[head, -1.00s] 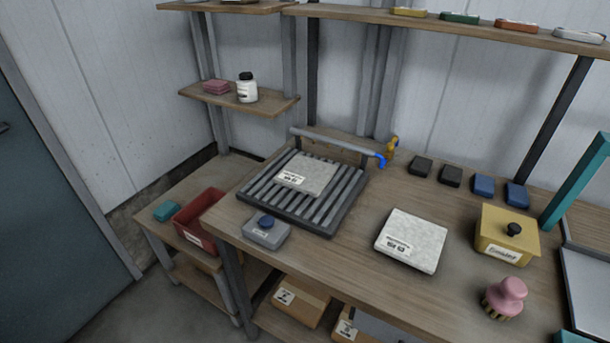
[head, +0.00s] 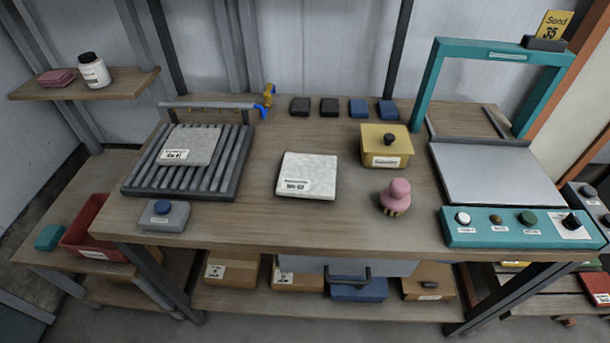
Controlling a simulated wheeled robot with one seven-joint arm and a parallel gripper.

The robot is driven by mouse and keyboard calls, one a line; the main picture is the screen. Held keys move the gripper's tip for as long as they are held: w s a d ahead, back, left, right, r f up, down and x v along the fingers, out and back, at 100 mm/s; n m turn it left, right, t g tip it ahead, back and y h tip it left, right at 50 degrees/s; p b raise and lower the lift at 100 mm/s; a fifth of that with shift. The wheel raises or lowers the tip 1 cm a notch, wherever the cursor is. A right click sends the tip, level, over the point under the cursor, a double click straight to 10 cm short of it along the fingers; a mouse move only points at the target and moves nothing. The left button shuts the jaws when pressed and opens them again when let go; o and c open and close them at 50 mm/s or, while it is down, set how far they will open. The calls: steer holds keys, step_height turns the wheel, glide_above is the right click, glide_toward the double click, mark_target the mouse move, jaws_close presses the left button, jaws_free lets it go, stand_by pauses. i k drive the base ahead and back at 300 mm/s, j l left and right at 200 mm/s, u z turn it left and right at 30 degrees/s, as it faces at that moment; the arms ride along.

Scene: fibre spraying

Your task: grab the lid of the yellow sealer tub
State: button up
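The yellow sealer tub (head: 386,157) stands on the wooden workbench, right of the middle, in the head view. It is a square yellow box with a white label on its front, too small to read. Its yellow lid (head: 372,136) is on top, with a round black knob (head: 389,139) at the centre. My gripper is not in the head view, so its state is hidden.
A pink-handled brush (head: 395,196) stands just in front of the tub. A white speckled slab (head: 308,175) lies to its left. Dark and blue blocks (head: 358,108) line up behind. A teal-framed machine (head: 501,227) stands to the right. Bench (head: 330,226) front is mostly clear.

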mark_target(376, 139)
steer(key=i+j+u, duration=0.15)
steer(key=i, duration=0.3)
steer(key=i+j+u, duration=0.15)
steer(key=i, duration=0.3)
steer(key=i+j+u, duration=0.2)
steer(key=i, duration=0.3)
